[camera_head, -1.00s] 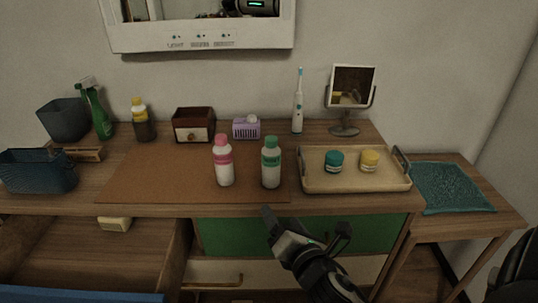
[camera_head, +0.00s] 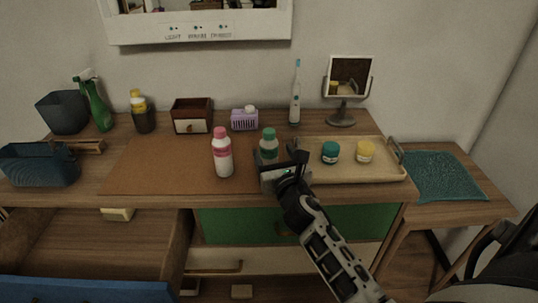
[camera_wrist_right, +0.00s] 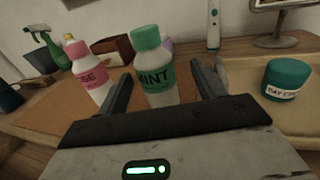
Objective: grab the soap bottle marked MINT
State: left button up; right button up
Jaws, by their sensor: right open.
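The MINT soap bottle (camera_wrist_right: 155,72) is white with a green cap and green label, upright on the brown mat. In the head view its cap and upper part (camera_head: 268,143) show, and my gripper hides the lower part. My right gripper (camera_wrist_right: 165,88) is open, with one finger on each side of the bottle in the right wrist view; I cannot tell whether they touch it. It also shows in the head view (camera_head: 281,165) at the bottle's front. A similar bottle with a pink cap and label (camera_head: 222,153) stands to the left. My left gripper is not in view.
A tray (camera_head: 385,174) with a teal jar (camera_head: 330,152) and a yellow jar (camera_head: 365,151) lies close on the right. A purple box (camera_head: 244,120), wooden box (camera_head: 192,117) and electric toothbrush (camera_head: 295,95) stand behind. An open drawer (camera_head: 90,245) is at lower left.

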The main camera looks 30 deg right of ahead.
jog(key=x, duration=0.5)
jog(key=shift+w+a+f, duration=0.1)
jog(key=shift+w+a, duration=0.05)
jog(key=shift+a, duration=0.05)
jog(key=c, duration=1)
jog(key=shift+c, duration=0.9)
